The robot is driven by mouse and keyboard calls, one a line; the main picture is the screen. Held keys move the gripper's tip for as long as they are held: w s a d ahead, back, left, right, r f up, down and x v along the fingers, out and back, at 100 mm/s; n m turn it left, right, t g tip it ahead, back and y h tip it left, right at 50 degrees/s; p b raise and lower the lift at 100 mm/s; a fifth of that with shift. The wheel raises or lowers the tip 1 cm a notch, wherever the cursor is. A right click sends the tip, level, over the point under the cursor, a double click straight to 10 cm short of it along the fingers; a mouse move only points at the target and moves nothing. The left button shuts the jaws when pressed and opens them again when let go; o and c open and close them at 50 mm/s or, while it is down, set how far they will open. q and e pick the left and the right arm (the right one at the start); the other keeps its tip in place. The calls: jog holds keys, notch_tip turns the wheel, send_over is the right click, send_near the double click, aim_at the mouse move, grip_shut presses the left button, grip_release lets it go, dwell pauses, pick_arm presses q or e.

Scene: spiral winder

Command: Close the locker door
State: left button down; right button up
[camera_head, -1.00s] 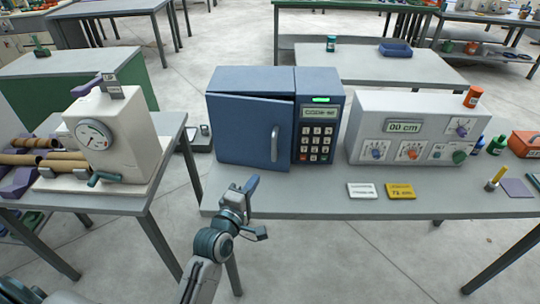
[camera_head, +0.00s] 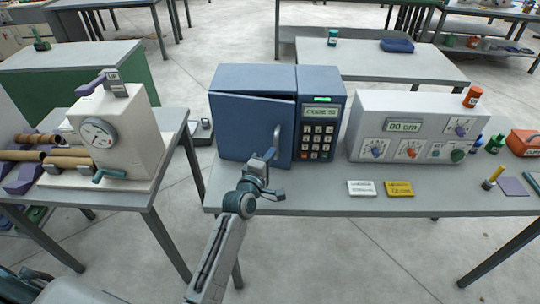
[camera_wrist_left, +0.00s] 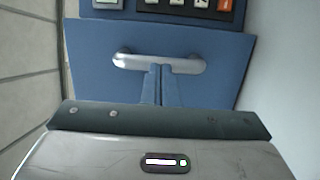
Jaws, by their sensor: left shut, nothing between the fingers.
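The blue locker (camera_head: 252,116) stands on the grey table. Its door (camera_head: 240,130) hangs slightly ajar, with a dark gap along its top edge by the keypad panel (camera_head: 319,128). The silver handle (camera_head: 276,141) is on the door's right side; in the left wrist view the handle (camera_wrist_left: 190,65) lies right at the fingertips. My left gripper (camera_head: 266,157) is shut and empty in front of the door, its tips at or very near the handle; whether they touch it I cannot tell. My right gripper is not in view.
A winder control box (camera_head: 430,127) stands right of the locker, with white (camera_head: 361,188) and yellow (camera_head: 399,189) cards before it. A dial machine (camera_head: 115,135) is on the left table. The table's front strip before the locker is mostly clear.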

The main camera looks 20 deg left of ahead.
aim_at(277, 157)
pick_arm(q)
jog(key=w, duration=0.2)
jog(key=w+d, duration=0.1)
jog(key=w, duration=0.1)
jog(key=shift+w, duration=0.3)
jog(key=shift+s+r, duration=0.1)
jog(key=shift+r, duration=0.1)
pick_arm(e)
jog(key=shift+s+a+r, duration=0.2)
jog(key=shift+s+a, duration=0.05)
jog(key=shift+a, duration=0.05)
